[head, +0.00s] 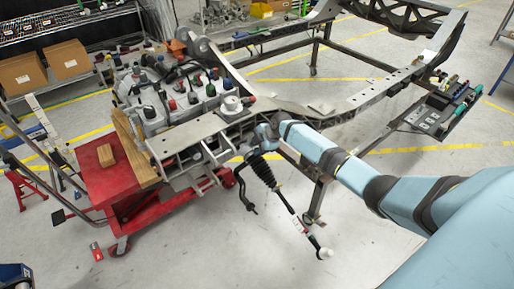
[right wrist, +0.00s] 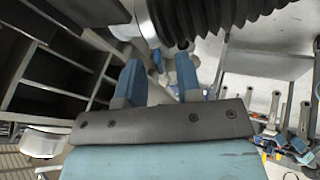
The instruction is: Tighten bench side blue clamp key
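My right gripper (head: 266,133) reaches in from the right to the near chassis rail (head: 205,135), just above a black ribbed boot (head: 261,169) on a rod. In the right wrist view the two blue fingers of this gripper (right wrist: 159,72) stand apart with a gap between them. A small blue part (right wrist: 157,61) shows beyond that gap; it may be the blue clamp key, but it is too small to be sure. The black boot (right wrist: 205,18) is close above the fingers. I see no contact between fingers and the blue part. My left gripper is not in view.
A red cart (head: 108,178) with wooden blocks stands at the left, by the engine (head: 170,95). The chassis frame (head: 350,103) runs to the upper right. A tool tray (head: 435,112) sits beyond my right arm. The near floor is mostly clear.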

